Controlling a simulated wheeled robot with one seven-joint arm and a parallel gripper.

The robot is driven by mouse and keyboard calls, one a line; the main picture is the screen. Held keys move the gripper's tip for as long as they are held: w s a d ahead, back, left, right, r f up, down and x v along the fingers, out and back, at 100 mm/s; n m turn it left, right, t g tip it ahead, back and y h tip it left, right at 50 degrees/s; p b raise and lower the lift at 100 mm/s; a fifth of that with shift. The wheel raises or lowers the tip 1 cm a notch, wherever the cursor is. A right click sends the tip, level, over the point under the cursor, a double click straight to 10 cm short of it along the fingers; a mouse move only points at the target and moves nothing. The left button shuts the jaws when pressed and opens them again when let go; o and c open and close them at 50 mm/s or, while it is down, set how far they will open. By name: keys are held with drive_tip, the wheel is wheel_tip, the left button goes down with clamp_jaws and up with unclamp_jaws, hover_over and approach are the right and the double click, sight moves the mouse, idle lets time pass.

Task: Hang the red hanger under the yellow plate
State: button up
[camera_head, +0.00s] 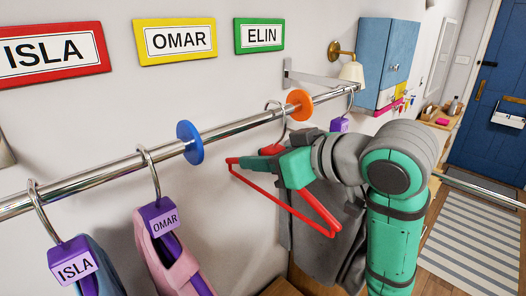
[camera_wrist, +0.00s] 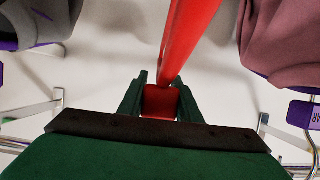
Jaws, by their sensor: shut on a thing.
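The red hanger (camera_head: 316,214) is empty and held in my gripper (camera_head: 280,158), close to the rail. In the wrist view, my gripper (camera_wrist: 161,92) is shut on the hanger's red middle block, and a red hanger bar (camera_wrist: 187,35) runs upward from it. A metal hook (camera_head: 274,103) rises above the hanger's middle to the rail, between the blue and orange discs. I cannot tell whether it rests on the rail. The yellow plate (camera_head: 175,41), reading OMAR, is on the wall above the rail, left of the hanger.
The chrome rail (camera_head: 110,176) carries a blue disc (camera_head: 190,142) and an orange disc (camera_head: 299,105). Purple-tagged hangers ISLA (camera_head: 73,262) and OMAR (camera_head: 158,220) hang left of the blue disc. A grey garment (camera_head: 330,225) hangs behind my arm. Red ISLA (camera_head: 50,52) and green ELIN (camera_head: 259,36) plates flank the yellow one.

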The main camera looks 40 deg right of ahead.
drive_tip(key=o, duration=1.2)
drive_tip(key=shift+c, duration=0.2)
drive_tip(key=v, duration=1)
drive_tip(key=shift+s, duration=0.4)
